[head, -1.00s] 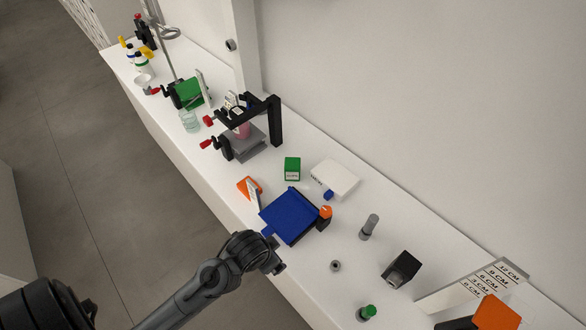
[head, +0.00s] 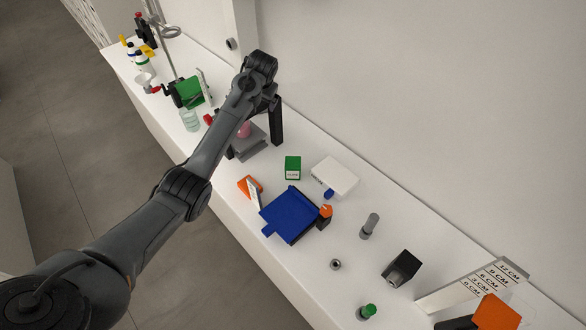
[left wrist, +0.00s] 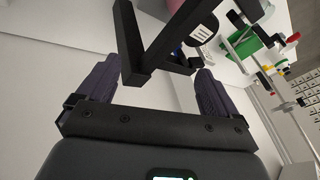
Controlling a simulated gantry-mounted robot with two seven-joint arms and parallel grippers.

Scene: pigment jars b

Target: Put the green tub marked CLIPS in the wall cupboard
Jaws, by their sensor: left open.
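The green tub (head: 293,162) stands upright on the white bench near its middle, with a white label facing front whose lettering is too small to read. A white upright panel (head: 247,45) at the wall, with a dark round knob (head: 231,45) to its left, looks like part of the wall cupboard; its inside is not visible. My left gripper (left wrist: 157,66) is open and empty, with the black frame of a press-like device showing between and beyond its fingers. In the head view it is above that device, up and left of the tub. My right gripper is not in view.
The black-framed device (head: 276,122) stands left of the tub. A white box (head: 335,177) is right of it, and a blue tray (head: 289,215) in front. An orange-and-white item (head: 249,186) lies front-left. Bottles and a stand fill the bench's far end.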

